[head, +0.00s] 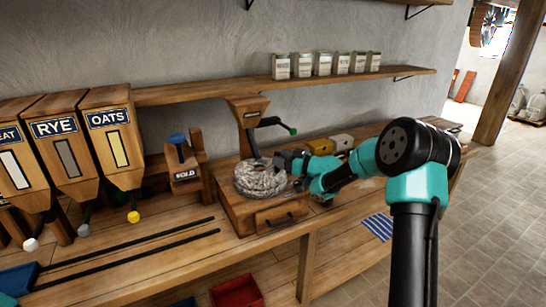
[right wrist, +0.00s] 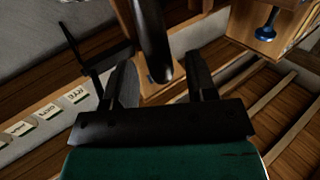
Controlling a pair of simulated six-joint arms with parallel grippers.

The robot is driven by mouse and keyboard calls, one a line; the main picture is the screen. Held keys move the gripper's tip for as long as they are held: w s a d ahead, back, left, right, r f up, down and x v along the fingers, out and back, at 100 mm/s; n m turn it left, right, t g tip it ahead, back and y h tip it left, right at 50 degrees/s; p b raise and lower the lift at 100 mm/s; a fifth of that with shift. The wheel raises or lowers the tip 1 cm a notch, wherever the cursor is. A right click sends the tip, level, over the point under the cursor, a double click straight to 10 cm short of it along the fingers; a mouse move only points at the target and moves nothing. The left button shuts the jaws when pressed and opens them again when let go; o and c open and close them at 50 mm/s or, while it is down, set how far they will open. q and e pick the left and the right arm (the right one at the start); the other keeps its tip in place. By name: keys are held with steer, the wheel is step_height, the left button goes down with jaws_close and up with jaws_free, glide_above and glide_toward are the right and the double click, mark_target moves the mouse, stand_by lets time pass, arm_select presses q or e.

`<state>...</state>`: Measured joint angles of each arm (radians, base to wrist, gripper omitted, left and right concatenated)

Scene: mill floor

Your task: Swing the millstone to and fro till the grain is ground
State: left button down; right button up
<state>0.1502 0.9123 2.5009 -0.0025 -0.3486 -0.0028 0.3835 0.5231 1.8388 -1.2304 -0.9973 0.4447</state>
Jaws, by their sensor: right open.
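The round grey millstone (head: 258,182) lies on a wooden mill base with a drawer (head: 281,218) in the head view. My right gripper (head: 284,160) is at the stone's upper right edge, its arm coming in from the right. In the right wrist view the two fingers of my right gripper (right wrist: 160,68) stand apart. A dark rounded piece (right wrist: 152,35) shows between and beyond them; I cannot tell whether they touch it. Grain on the stone is too small to make out. My left gripper is not in view.
A wooden hopper (head: 248,106) with a green-knobbed crank (head: 291,130) stands behind the stone. A box marked HOLD (head: 185,176) with a blue knob is to its left. Grain bins (head: 110,130) stand at the left.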

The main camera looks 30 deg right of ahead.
mark_target(273, 171)
steer(key=shift+x, duration=2)
steer(key=shift+c, duration=0.3)
jaws_close()
